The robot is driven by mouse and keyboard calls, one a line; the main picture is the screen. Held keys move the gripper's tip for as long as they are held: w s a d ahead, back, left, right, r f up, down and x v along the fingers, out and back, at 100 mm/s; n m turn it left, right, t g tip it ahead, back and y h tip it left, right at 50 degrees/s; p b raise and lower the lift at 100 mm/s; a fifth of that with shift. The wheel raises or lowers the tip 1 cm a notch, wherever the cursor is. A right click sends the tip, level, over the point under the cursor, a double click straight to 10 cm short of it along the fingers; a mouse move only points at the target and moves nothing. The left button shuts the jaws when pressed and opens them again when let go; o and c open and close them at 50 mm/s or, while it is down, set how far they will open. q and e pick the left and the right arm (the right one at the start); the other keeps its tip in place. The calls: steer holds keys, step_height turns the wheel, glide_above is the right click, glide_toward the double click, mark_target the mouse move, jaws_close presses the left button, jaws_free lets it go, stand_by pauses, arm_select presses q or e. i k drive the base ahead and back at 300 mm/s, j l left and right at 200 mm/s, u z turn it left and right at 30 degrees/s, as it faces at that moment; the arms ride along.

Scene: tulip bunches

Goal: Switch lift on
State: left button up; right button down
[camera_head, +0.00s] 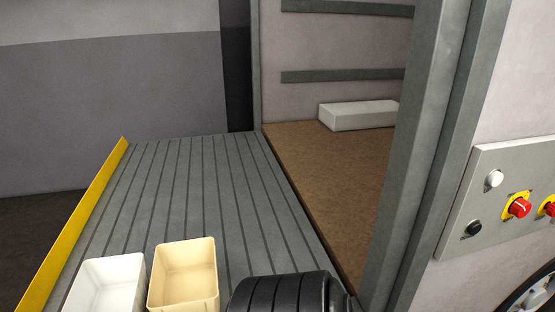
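A grey control panel (490,210) is on the pale vehicle wall at the right. It bears a white button (494,179) at the upper left and a black button (474,228) below it. A red rotary knob (518,208) with a pale mark sits on a yellow plate to their right. A second red control (550,209) on yellow is cut off by the right edge. The grey ribbed lift platform (200,190) lies level with the vehicle's brown floor, as far as I can tell. Neither gripper is in view.
A white bin (108,283) and a cream bin (183,275), both empty, stand on the platform's near part. A yellow edge strip (72,225) bounds its left side. A grey door post (415,150) stands left of the panel. A white box (358,116) lies inside the vehicle.

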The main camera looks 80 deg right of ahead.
mark_target(520, 208)
steer(key=z, duration=4.1)
